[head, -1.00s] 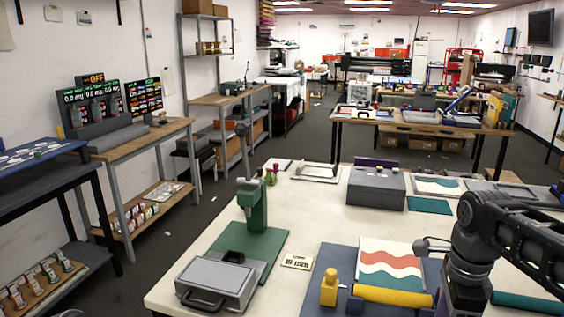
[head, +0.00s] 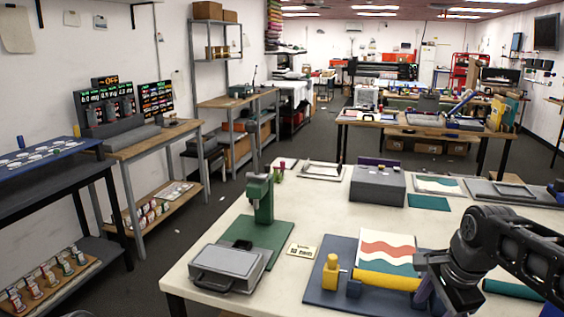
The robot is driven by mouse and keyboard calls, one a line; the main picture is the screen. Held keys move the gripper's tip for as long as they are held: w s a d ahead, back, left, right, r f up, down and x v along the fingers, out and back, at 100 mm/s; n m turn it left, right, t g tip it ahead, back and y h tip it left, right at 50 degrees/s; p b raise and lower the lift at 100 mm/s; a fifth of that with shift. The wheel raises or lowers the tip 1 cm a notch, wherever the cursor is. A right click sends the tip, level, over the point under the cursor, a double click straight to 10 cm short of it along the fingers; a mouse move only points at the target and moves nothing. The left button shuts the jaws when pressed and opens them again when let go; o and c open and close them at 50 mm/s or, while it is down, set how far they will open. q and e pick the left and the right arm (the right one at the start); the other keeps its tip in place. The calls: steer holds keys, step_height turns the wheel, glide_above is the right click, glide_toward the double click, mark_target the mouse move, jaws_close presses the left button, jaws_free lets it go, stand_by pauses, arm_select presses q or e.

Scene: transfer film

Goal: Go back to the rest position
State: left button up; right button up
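My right arm (head: 480,245) comes in from the right edge and bends down over the front right of the white table (head: 208,239). I cannot make out its gripper fingers; they are below the picture or hidden behind the arm. My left gripper is not in view. A sheet with red and teal waves (head: 388,245) lies on a dark blue board (head: 319,290). A yellow roller (head: 385,280) lies across the sheet's near edge, beside a yellow upright block (head: 331,272). My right arm covers the board's right part.
A green press (head: 261,199) and a grey case (head: 228,268) stand at the table's left. A grey box (head: 377,187) stands at the back, with a teal mat (head: 428,203) beside it. A dark teal roll (head: 514,289) lies at the right. Floor (head: 175,247) is free left of the table.

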steer(key=w+a+f+n+t+y, duration=0.1)
steer(key=w+a+f+n+t, duration=0.1)
steer(key=w+a+f+n, duration=0.5)
steer(key=s+a+f+n+y, duration=0.1)
steer(key=a+f+n, duration=0.15)
steer(key=f, duration=0.35)
steer(key=s+a+f+n, duration=0.1)
steer(key=a+f, duration=0.2)
steer(key=f, duration=0.4)
steer(key=s+a+f+n+y, duration=0.1)
steer(key=s+a+f+n, duration=0.1)
steer(key=f, duration=0.4)
steer(key=s+a+f+n+g, duration=0.1)
steer(key=s+a+f, duration=0.3)
steer(key=s+f, duration=0.4)
steer(key=s+a+f+n+g, duration=0.1)
steer(key=s+a+f+g, duration=0.2)
steer(key=s+f, duration=0.6)
steer(key=s+a, duration=0.2)
steer(key=s, duration=0.5)
steer(key=shift+f+g, duration=0.15)
steer(key=shift+g, duration=0.25)
